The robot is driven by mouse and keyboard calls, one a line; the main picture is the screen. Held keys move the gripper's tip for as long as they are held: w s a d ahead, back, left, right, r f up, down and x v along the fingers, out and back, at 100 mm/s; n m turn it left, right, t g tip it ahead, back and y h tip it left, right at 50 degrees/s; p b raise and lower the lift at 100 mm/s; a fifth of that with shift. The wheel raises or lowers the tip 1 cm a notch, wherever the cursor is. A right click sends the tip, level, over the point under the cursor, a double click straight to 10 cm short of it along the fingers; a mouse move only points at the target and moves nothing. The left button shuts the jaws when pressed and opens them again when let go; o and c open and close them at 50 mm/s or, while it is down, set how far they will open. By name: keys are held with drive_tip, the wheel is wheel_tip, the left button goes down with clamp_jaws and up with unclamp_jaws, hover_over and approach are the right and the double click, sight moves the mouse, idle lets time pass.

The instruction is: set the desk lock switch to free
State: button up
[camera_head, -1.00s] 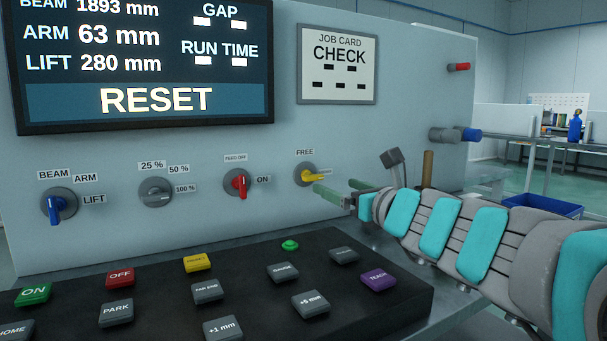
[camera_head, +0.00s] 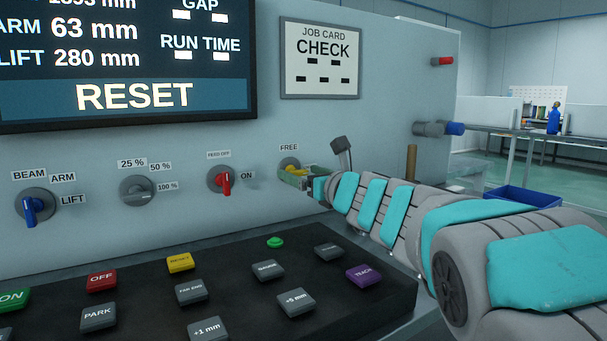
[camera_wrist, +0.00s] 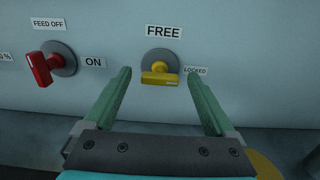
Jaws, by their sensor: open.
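The desk lock switch is a yellow knob (camera_wrist: 160,78) on a round grey base, with a FREE label (camera_wrist: 163,31) above it and a LOCKED label (camera_wrist: 195,71) to its right. In the wrist view its handle points right, toward LOCKED. My gripper (camera_wrist: 161,80) is open, with one green finger on each side of the yellow handle and a gap to each.
The red feed switch (camera_head: 225,182) is left of the lock switch. A dark button console (camera_head: 350,285) lies below, under my arm. A grey lever (camera_head: 341,148) and a brown upright handle (camera_head: 411,162) stand behind my arm. A screen and a job card (camera_head: 320,60) are above.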

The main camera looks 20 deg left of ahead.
drive_tip(key=shift+c, duration=0.3)
drive_tip(key=c, duration=1.3)
